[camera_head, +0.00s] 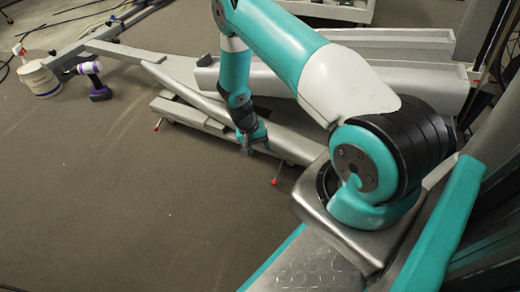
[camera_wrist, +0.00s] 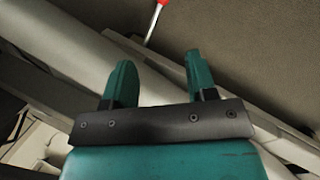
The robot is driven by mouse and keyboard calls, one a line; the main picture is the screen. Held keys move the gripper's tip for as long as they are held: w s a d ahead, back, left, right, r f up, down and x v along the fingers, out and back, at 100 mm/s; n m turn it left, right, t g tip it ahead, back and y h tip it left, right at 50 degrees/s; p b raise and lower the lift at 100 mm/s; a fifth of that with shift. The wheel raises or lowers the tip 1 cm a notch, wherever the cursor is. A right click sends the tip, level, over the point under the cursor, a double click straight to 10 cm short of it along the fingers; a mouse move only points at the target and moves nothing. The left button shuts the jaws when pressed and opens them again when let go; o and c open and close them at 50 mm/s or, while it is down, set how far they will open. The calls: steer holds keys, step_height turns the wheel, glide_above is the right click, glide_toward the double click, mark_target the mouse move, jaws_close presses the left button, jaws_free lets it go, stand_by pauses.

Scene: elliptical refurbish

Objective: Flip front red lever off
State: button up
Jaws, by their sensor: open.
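A red-tipped lever (camera_head: 276,182) sticks out from the near end of the low grey frame, close to the floor. A second red-tipped lever (camera_head: 157,125) sticks out at the frame's far left end. My gripper (camera_head: 259,149) hangs above the frame, just above and left of the nearer lever. In the wrist view, my gripper (camera_wrist: 158,65) is open, with two teal fingers apart and nothing between them. A red lever tip on a thin metal rod (camera_wrist: 162,3) shows beyond the fingers at the top edge, partly cut off.
The grey metal frame (camera_head: 190,120) and its long beams lie under and behind my arm. A purple drill (camera_head: 97,88) and a white bucket (camera_head: 39,78) stand on the floor at far left. The brown floor (camera_head: 130,210) left of the frame is clear.

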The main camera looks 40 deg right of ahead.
stand_by(0.4)
steer(key=w+a+r+n+t+y+p, duration=0.1)
steer(key=a+r+n, duration=0.1)
steer(key=a+r, duration=0.5)
steer(key=w+a+r+n+t+y+p, duration=0.1)
steer(key=a+r+n, duration=0.15)
steer(key=r, duration=0.85)
steer(key=a+r+n+t+y+p, duration=0.1)
steer(key=a+r, duration=0.5)
steer(key=r, duration=0.3)
steer(key=s+a+r+n+y+p, duration=0.1)
steer(key=s+a+r+n+y, duration=0.1)
steer(key=s+a+r+n, duration=0.6)
steer(key=s+a+r+n+y+p, duration=0.15)
steer(key=s+a+r, duration=0.25)
steer(key=s+r, duration=0.85)
step_height(320, 180, up, 39)
steer(key=p, duration=3.8)
steer(key=shift+s+a+f, duration=0.15)
steer(key=shift+s+f, duration=0.05)
steer(key=shift+s, duration=0.05)
